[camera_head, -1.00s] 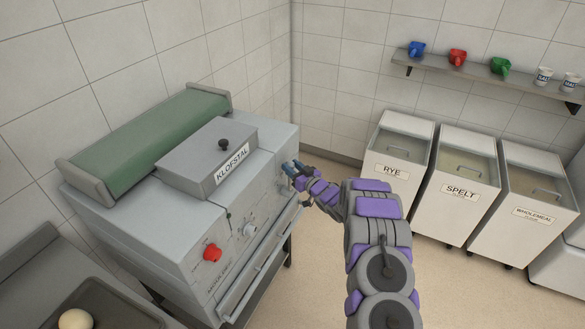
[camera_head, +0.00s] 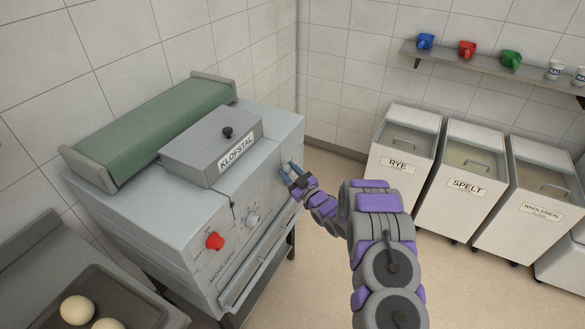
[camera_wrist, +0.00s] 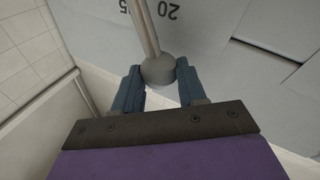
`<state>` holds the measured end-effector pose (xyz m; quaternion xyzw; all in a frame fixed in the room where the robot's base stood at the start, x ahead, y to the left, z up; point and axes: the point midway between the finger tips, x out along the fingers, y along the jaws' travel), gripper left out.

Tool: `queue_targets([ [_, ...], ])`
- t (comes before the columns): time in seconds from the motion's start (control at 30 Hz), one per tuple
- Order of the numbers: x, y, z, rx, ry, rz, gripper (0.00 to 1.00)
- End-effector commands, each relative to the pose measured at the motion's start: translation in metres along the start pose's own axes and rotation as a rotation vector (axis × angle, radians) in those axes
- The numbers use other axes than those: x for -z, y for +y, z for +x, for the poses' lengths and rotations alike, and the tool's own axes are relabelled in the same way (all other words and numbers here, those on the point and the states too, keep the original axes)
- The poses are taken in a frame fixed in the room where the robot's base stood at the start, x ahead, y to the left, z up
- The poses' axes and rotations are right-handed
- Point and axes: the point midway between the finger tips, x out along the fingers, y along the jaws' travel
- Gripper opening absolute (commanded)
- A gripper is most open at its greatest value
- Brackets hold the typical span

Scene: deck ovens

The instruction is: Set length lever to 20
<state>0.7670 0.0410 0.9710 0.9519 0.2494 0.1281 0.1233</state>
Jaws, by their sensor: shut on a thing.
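The length lever (camera_wrist: 145,27) is a grey rod ending in a round knob (camera_wrist: 157,72) in the wrist view. My gripper (camera_wrist: 158,82) has its blue fingers on both sides of this knob and is shut on it.
The KLOFSTAL machine (camera_head: 190,215) has a red knob (camera_head: 214,241) and a pale dial (camera_head: 252,220). A tray (camera_head: 150,318) with dough balls (camera_head: 77,310) is at lower left. Flour bins (camera_head: 405,165) stand at right. Floor (camera_head: 305,260) is clear before the machine.

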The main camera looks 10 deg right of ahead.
Motion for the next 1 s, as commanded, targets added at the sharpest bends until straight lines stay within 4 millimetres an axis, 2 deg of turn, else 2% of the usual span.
queue_targets([
  [0.23, -0.003, -0.012, -0.005, 0.005, 0.034, -0.07, 0.0],
  [0.7, -0.003, -0.015, -0.006, 0.008, 0.04, -0.086, 0.0],
  [0.73, -0.003, -0.015, -0.006, 0.008, 0.039, -0.086, 0.43],
  [1.0, -0.003, -0.014, -0.006, 0.006, 0.04, -0.085, 0.67],
])
